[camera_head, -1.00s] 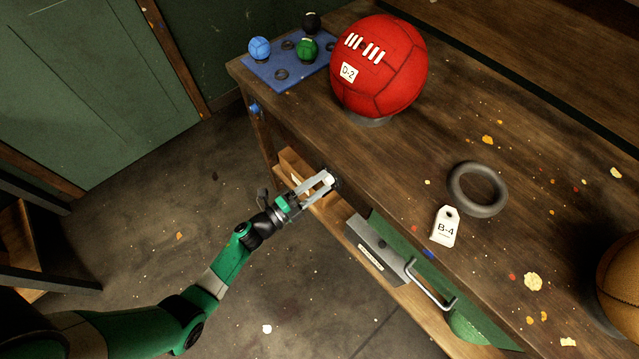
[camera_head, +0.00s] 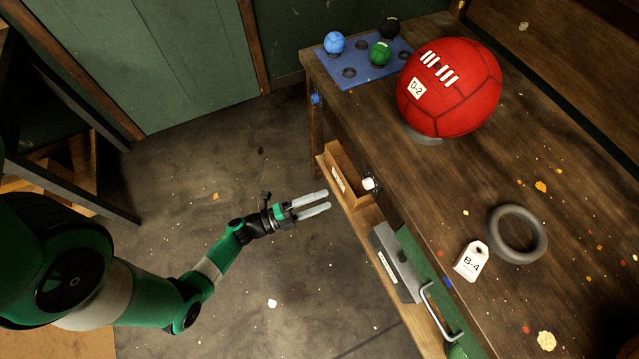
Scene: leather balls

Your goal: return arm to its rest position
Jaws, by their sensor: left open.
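My left arm comes in from the left, with green and black links. Its gripper (camera_head: 328,201) is open and empty, with two pale parallel fingers pointing right. It hangs over the floor, apart from the workbench (camera_head: 480,190) and just left of the wooden compartment (camera_head: 343,178) on the bench's front. A small white piece (camera_head: 369,183) shows at the bench's front edge, right of the fingertips. My right gripper is not in view.
A red ball (camera_head: 450,88) labelled D-2 sits on the bench. A blue mat (camera_head: 345,75) holds small blue, green and black balls. A grey ring (camera_head: 516,234) and a B-4 tag (camera_head: 472,262) lie nearer. A metal handle (camera_head: 435,310) juts from the front. The floor (camera_head: 230,160) around the gripper is mostly clear.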

